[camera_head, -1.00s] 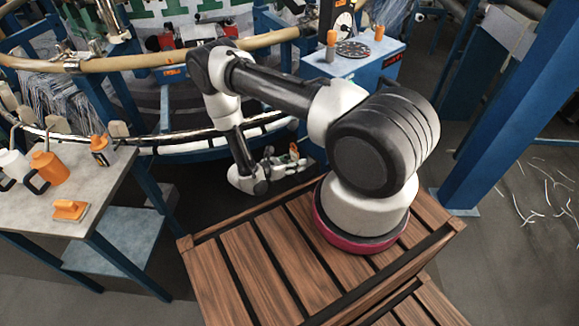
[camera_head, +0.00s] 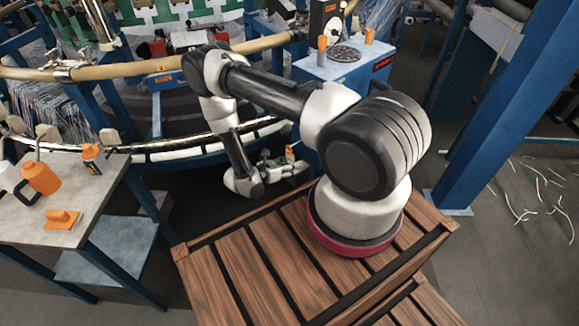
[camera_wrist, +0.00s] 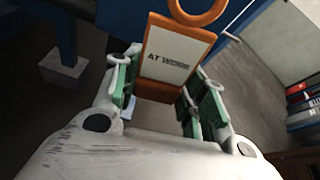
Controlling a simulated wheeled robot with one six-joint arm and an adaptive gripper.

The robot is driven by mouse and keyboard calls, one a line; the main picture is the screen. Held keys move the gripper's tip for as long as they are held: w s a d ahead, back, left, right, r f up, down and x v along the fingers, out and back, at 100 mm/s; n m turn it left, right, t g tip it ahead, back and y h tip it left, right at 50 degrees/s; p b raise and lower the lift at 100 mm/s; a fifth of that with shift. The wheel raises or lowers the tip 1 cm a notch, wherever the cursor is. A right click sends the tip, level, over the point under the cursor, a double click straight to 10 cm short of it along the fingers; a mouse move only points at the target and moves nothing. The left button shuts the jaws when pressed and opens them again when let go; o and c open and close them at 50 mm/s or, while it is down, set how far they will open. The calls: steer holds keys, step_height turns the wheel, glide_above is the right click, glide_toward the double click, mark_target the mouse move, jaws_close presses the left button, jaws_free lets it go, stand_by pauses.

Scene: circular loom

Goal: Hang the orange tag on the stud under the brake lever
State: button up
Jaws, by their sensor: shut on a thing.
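The orange tag (camera_wrist: 176,62) has a white face lettered "AT WORK" and an orange ring at its top. In the wrist view it stands between the green-padded fingers of my gripper (camera_wrist: 163,90), which is shut on it. In the head view my gripper (camera_head: 284,170) is low, beside the wooden platform and near the blue cabinet, and a small orange part of the tag (camera_head: 289,152) shows there. I cannot make out the brake lever or the stud under it in either view.
A blue cabinet (camera_head: 335,85) with orange-topped items stands behind my gripper. The loom's curved rail (camera_head: 205,150) runs to the left. A grey table (camera_head: 75,225) holds an orange jug (camera_head: 41,178). A blue post (camera_head: 490,120) rises at right.

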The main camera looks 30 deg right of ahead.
steer(key=shift+w+d, duration=0.1)
steer(key=shift+d, duration=0.65)
steer(key=shift+d, duration=0.1)
steer(key=shift+d, duration=0.15)
steer(key=shift+f, duration=0.25)
stand_by(0.4)
steer(key=o, duration=1.2)
steer(key=v, duration=0.9)
steer(key=shift+f, duration=0.35)
